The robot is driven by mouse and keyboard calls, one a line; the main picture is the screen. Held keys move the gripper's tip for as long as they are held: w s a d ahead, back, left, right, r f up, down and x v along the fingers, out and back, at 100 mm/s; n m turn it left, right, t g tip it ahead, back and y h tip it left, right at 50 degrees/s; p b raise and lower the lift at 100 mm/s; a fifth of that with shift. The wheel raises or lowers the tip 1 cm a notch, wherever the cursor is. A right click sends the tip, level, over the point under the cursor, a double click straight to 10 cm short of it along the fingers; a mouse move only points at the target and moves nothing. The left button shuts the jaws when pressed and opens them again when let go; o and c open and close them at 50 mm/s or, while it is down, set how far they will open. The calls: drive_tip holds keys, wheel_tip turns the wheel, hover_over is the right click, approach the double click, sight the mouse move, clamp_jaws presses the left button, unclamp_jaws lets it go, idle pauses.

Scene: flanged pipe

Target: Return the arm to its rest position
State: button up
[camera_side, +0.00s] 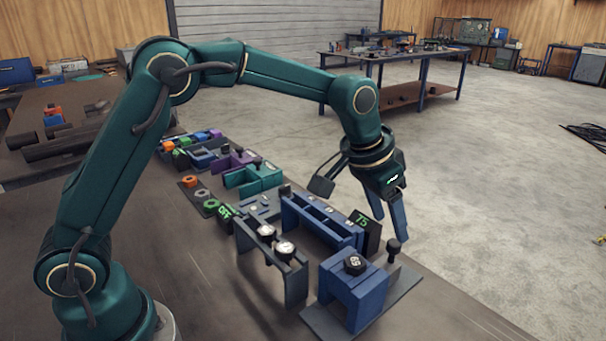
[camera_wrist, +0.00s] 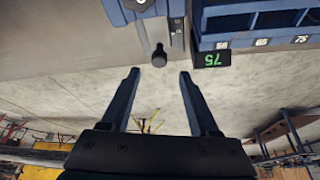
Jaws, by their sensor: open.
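My green arm is raised and bent over the bench, with my gripper (camera_side: 391,224) hanging at its right side. The two blue fingers point down and are apart, with nothing between them. In the wrist view my gripper (camera_wrist: 159,73) is open, and a black knob (camera_wrist: 159,55) shows just beyond the fingertips. In the side view that black knob (camera_side: 393,248) stands upright on the grey plate (camera_side: 405,292), close below the fingertips; whether they touch is hard to tell, but no grip on it shows. A blue block (camera_side: 352,293) with a black numbered cap (camera_side: 355,264) sits on the plate.
A blue rack (camera_side: 318,222) and a green "75" display (camera_side: 359,218) stand left of my gripper. Coloured fixtures (camera_side: 255,178) line the bench behind. The floor (camera_side: 490,180) to the right is open.

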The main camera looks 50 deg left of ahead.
drive_tip(key=s+a+r+n+t, duration=0.1)
drive_tip(key=s+a+r+t, duration=0.3)
drive_tip(key=s+r, duration=0.55)
drive_tip(key=s+a+f+n+g, duration=0.1)
drive_tip(key=s+a+f, duration=0.1)
drive_tip(key=s, duration=0.5)
drive_tip(key=s+a+f+n+g+y, duration=0.1)
drive_tip(key=s+a+f, duration=0.1)
drive_tip(key=s, duration=0.5)
drive_tip(key=shift+f+g, duration=0.4)
drive_tip(key=shift+f, duration=0.5)
